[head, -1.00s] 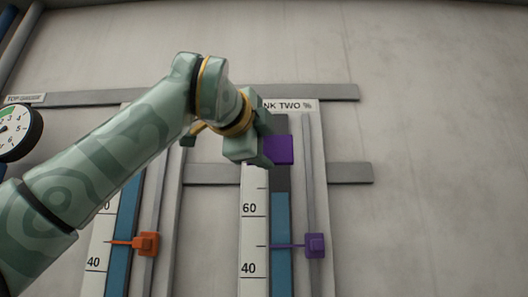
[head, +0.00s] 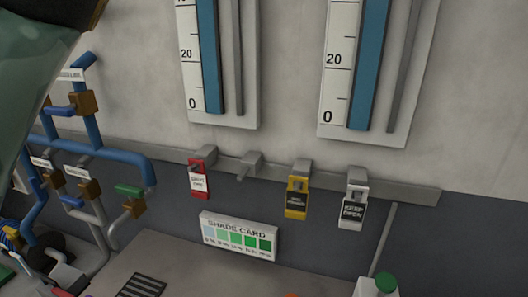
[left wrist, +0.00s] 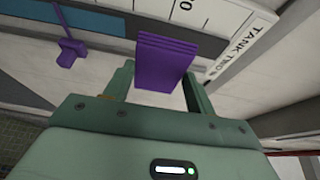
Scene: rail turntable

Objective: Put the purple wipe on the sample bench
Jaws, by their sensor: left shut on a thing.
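The purple wipe (left wrist: 162,62), a folded block with layered edges, is in the left wrist view between the fingers of my left gripper (left wrist: 160,82). The gripper is shut on it, up near the TANK TWO gauge. In the head view only part of my left arm shows at the upper left; the gripper and wipe are out of that picture. A brownish bench top (head: 190,262) shows at the bottom of the head view, only its back part. My right gripper is not in view.
A shade card (head: 238,238) stands at the bench's back. Red (head: 198,180), yellow (head: 297,197) and white (head: 353,207) tags hang on a wall rail. Blue pipes with valves (head: 130,200) are at left. A green-capped bottle (head: 385,284) is at lower right.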

